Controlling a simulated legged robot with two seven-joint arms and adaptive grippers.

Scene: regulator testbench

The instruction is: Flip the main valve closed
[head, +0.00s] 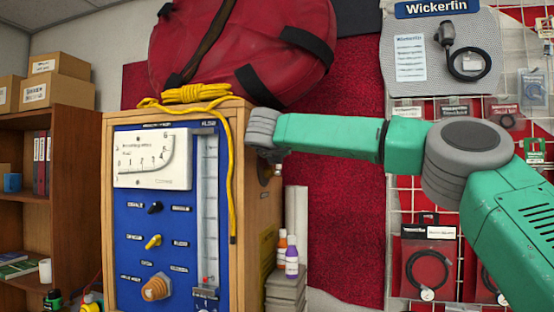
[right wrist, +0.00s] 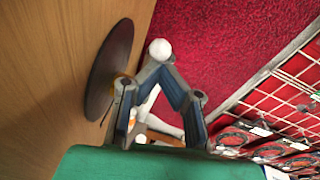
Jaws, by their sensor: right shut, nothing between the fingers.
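The testbench is a wooden cabinet (head: 255,215) with a blue front panel (head: 125,200). In the right wrist view, a dark round disc (right wrist: 108,68) stands on its wooden side, with a white ball (right wrist: 160,49) right of it at my fingertips. These look like parts of the main valve; my fingers hide how they join. My right gripper (right wrist: 162,68) is shut and empty, its tips by the ball; I cannot tell if they touch. My left gripper is out of view.
The panel carries a black knob (head: 154,208), a yellow knob (head: 153,242), an orange knob (head: 156,288) and a gauge (head: 152,158). A yellow rope (head: 195,94) and red bag (head: 240,45) are on top. Bottles (head: 291,258) stand right; a wire rack (head: 393,200) hangs behind.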

